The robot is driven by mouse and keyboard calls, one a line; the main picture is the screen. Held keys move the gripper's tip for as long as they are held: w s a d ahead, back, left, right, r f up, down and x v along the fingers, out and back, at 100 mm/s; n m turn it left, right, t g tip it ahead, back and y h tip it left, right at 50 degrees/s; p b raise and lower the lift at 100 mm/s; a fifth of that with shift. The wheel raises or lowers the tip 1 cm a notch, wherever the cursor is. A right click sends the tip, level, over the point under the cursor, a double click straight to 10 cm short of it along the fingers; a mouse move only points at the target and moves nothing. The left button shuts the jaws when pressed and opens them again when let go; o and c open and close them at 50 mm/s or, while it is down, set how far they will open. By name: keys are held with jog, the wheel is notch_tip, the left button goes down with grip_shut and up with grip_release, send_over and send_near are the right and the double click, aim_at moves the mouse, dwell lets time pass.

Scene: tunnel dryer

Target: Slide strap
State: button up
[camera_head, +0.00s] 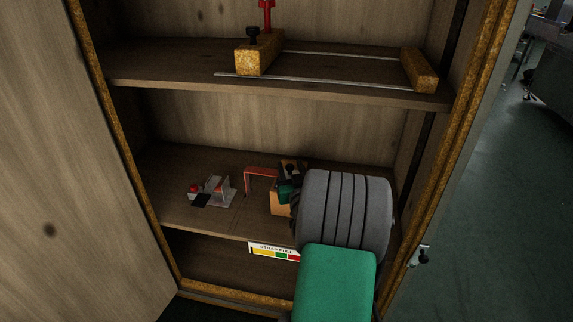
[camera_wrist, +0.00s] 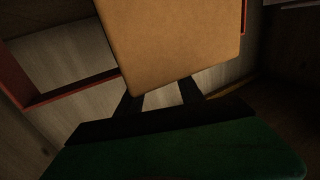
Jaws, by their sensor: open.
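I cannot make out a strap for certain in either view. A label reading "STRAP PULL" (camera_head: 273,252), with yellow, green and red bands, is on the front edge of the middle shelf. A tan block (camera_head: 279,204) stands on that shelf, partly behind my arm. My gripper (camera_head: 289,181) is at this block, mostly hidden by my grey arm link. In the wrist view, the block (camera_wrist: 178,45) fills the upper middle, just beyond the two dark fingers of my gripper (camera_wrist: 158,98). The fingers are apart, with their tips partly hidden; contact cannot be told.
A red bracket (camera_head: 261,171) stands left of the block; a red frame (camera_wrist: 62,91) shows in the wrist view. A small metal fixture (camera_head: 213,188) sits further left. The upper shelf (camera_head: 160,66) holds a rail clamp (camera_head: 260,52). An open door (camera_head: 45,180) bounds the left.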

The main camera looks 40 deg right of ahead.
jog(key=x, duration=0.4)
grip_shut()
dwell(0.4)
dwell(1.0)
